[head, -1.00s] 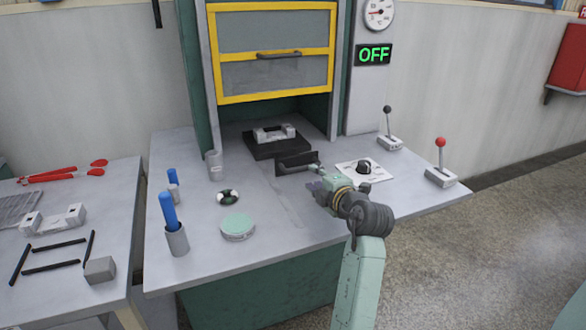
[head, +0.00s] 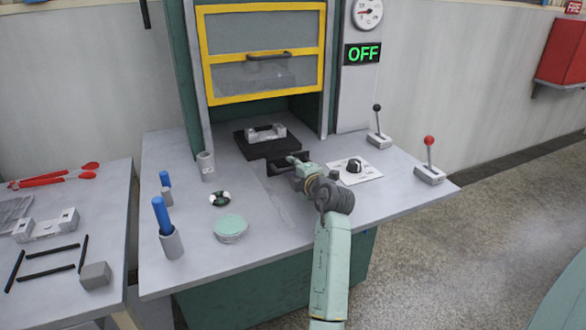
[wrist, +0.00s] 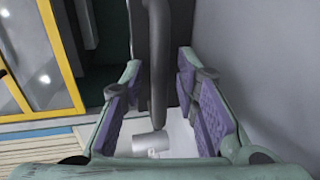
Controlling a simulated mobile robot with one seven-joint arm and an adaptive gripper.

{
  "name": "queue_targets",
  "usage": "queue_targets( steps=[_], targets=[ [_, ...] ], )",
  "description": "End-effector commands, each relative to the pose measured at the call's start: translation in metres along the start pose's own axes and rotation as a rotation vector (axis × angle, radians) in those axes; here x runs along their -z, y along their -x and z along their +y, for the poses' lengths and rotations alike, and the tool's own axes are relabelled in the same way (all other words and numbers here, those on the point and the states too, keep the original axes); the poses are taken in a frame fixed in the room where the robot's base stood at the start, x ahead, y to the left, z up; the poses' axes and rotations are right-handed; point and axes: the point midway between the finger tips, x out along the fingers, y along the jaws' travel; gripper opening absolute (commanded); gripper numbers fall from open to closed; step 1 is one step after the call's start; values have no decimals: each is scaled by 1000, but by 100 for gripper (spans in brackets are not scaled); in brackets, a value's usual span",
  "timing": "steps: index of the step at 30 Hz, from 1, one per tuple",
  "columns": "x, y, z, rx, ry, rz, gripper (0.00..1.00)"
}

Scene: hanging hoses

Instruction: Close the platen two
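The black platen (head: 240,143) lies flat on the bench below the yellow-framed guard, with a grey metal block (head: 266,134) on it. A smaller black part (head: 303,166) sits at its front right, partly hidden by my gripper. Which part is platen two is not marked. My gripper (head: 291,160) is at that black part in the head view. In the wrist view my gripper (wrist: 158,105) is open, with a dark grey bar (wrist: 158,60) between its purple pads. A gap shows on both sides of the bar.
The yellow-framed guard (head: 265,98) with its handle is above the platen. A knob panel (head: 354,170), a black-knobbed lever (head: 378,125) and a red-knobbed lever (head: 429,158) stand to the right. A grey cup (head: 206,166) and a green round tin (head: 230,228) are to the left.

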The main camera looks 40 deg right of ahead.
Motion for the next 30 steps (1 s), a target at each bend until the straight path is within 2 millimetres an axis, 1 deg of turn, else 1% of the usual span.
queue_targets(
  steps=[1,9,12,30],
  targets=[
    [0,0,0,0,0,0,23],
    [0,0,0,0,0,0,5],
    [0,0,0,0,0,0,0],
    [0,0,0,1,-1,0,0]
  ],
)
